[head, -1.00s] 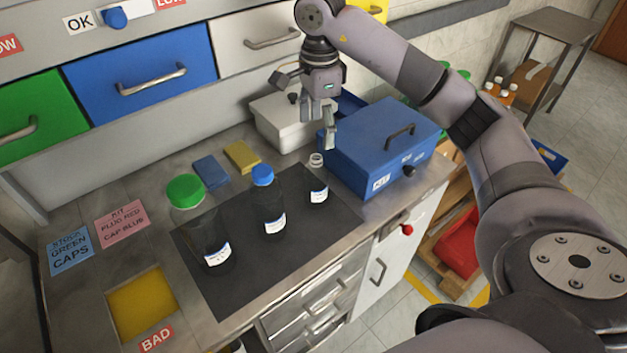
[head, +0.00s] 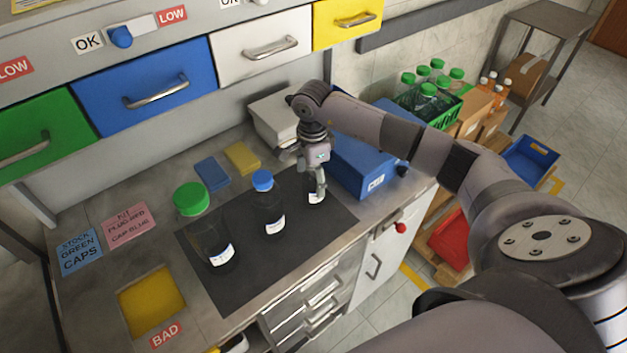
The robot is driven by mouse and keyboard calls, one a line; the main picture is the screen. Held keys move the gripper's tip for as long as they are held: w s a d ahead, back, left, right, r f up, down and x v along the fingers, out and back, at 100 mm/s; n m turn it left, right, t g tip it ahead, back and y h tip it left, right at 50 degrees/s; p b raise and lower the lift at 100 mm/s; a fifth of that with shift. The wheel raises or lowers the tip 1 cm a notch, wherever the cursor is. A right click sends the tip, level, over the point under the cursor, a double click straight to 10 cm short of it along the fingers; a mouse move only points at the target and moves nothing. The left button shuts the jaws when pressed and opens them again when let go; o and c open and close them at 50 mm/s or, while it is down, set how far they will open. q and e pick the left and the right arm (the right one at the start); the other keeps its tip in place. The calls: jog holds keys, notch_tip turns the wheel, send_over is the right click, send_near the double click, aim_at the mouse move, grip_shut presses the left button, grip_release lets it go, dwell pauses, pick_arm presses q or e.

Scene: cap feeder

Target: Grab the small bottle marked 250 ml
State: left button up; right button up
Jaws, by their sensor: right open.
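Three dark bottles stand upright in a row on a black mat (head: 296,258). The smallest bottle (head: 315,197) is at the right end of the row, with a white label too small to read here. My right gripper (head: 317,184) is open, pointing down over this bottle, and hides its neck and upper part. I cannot tell whether the fingers touch it. The middle bottle (head: 269,208) has a blue cap, and the large bottle (head: 207,232) at the left has a green cap. My left gripper is out of view.
A blue box (head: 362,166) stands close to the right of the small bottle, and a pale bin (head: 272,122) is behind. Blue and yellow pads (head: 242,158) lie behind the mat. The mat's front part is clear.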

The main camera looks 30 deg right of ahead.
jog(key=shift+f, duration=0.15)
jog(key=c, duration=1)
